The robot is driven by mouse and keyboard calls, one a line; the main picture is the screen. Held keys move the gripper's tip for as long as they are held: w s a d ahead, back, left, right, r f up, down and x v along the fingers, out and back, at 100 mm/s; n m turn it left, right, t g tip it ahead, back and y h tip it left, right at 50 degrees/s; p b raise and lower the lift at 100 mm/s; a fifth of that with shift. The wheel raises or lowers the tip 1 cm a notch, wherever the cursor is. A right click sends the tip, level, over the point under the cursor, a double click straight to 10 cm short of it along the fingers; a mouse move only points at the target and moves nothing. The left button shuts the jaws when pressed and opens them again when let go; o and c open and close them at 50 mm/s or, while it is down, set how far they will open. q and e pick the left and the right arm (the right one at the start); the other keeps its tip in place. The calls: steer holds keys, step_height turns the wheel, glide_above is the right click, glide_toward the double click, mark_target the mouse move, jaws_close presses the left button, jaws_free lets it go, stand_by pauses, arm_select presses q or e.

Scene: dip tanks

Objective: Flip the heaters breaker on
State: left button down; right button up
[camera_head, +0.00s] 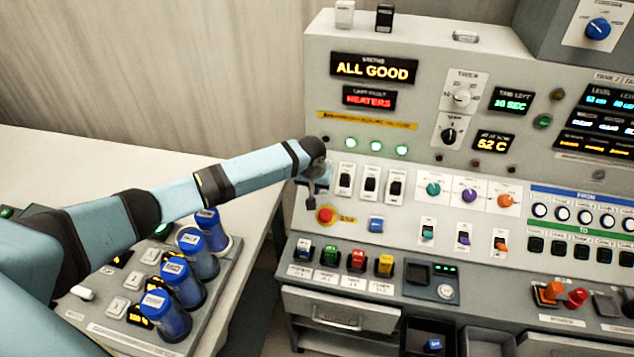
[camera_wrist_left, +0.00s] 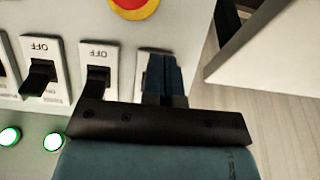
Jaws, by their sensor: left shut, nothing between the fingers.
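A row of black-levered breaker switches on white plates runs along the grey control panel. In the head view, three show to the right of my left gripper (camera_head: 312,188): one beside it (camera_head: 345,181), a middle one (camera_head: 370,184) and a right one (camera_head: 396,187). My left gripper is shut and empty, at the leftmost breaker (camera_wrist_left: 145,62), whose plate and lever it mostly covers. I cannot tell whether the fingertips touch that lever, nor its position. The breaker labels are too small to read. A "HEATERS" display (camera_head: 369,98) glows red. My right gripper is out of view.
A red emergency button (camera_head: 325,215) sits just below the gripper and also shows in the wrist view (camera_wrist_left: 134,6). Above the breakers, the leftmost lamp (camera_head: 325,139) is dark and three others (camera_head: 376,146) are green. Blue-capped jars (camera_head: 186,256) stand on the left table.

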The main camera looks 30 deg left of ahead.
arm_select(q)
steer(key=shift+w+a+r, duration=0.1)
steer(key=shift+w, duration=0.25)
steer(key=shift+w+a+r, duration=0.1)
steer(key=shift+w+r, duration=0.15)
steer(key=shift+r, duration=0.2)
steer(key=shift+w+a+r, duration=0.1)
steer(key=shift+w, duration=0.15)
steer(key=s+p, duration=0.1)
steer(key=p, duration=0.2)
steer(key=s+d+r+p, duration=0.1)
steer(key=s+p, duration=0.1)
steer(key=p, duration=0.1)
steer(key=shift+s+r, duration=0.1)
steer(key=shift+r, duration=0.1)
stand_by(0.3)
